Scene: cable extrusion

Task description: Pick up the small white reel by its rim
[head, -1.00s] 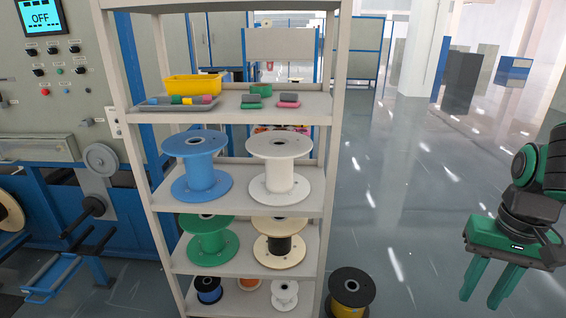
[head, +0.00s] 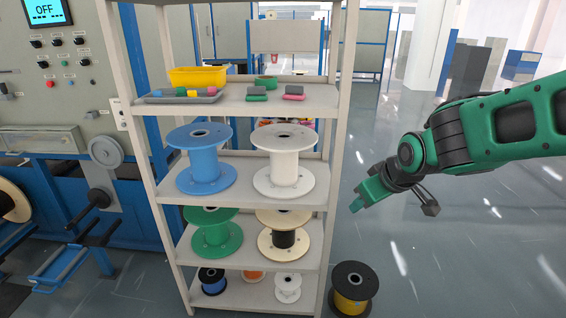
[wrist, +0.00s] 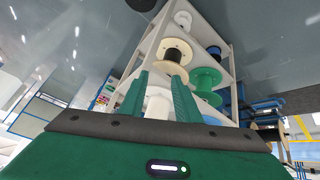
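The small white reel (head: 288,287) stands upright on the bottom shelf, at its right side in the head view. It also shows small near the top of the wrist view (wrist: 183,18). My gripper (head: 358,204) is in the air to the right of the shelf rack in the head view, at about the height of the large reels and apart from everything. In the wrist view my gripper (wrist: 159,82) has its two green fingers apart with nothing held. The large white reel (wrist: 158,100) shows beyond and between the fingers, partly hidden by them.
The rack (head: 335,180) has a post between my gripper and the shelves. A large white reel (head: 284,170), a blue reel (head: 202,168), a green reel (head: 214,236) and a black-wound cream reel (head: 284,237) stand above. A yellow-wound black reel (head: 352,290) stands on the floor.

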